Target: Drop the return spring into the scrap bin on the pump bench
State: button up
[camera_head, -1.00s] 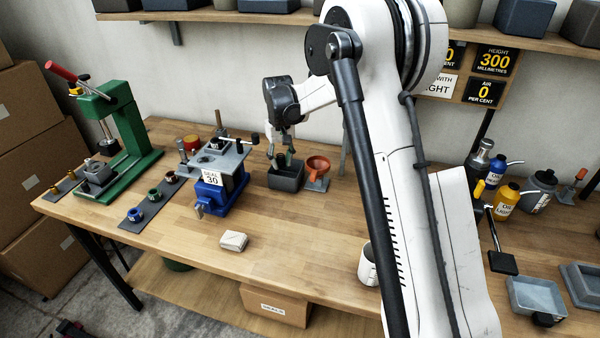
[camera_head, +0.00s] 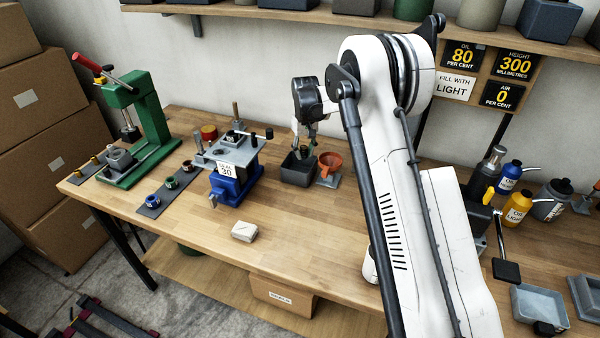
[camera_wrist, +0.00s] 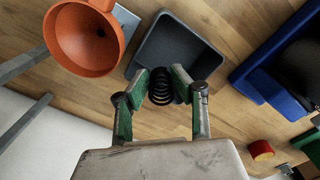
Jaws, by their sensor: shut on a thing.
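My gripper (camera_wrist: 161,88) is shut on the return spring (camera_wrist: 160,86), a small black coil held between the green-lined fingertips in the wrist view. The spring hangs over the dark grey scrap bin (camera_wrist: 206,48), an open square tray, near its edge in that view. In the head view my gripper (camera_head: 304,147) is just above the scrap bin (camera_head: 297,174) on the wooden bench (camera_head: 190,238). The spring is too small to make out clearly there. The inside of the bin that shows in the wrist view looks empty.
An orange funnel (camera_head: 330,163) stands right beside the bin; it also shows in the wrist view (camera_wrist: 85,38). A blue vise (camera_head: 235,182) stands to the bin's left. A green press (camera_head: 140,125) is farther left.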

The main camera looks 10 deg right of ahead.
jog(key=shift+f, duration=1.4)
jog(key=o, duration=1)
jog(key=shift+r, duration=0.1)
notch_tip(320, 180, up, 12)
jog(key=shift+f, duration=0.1)
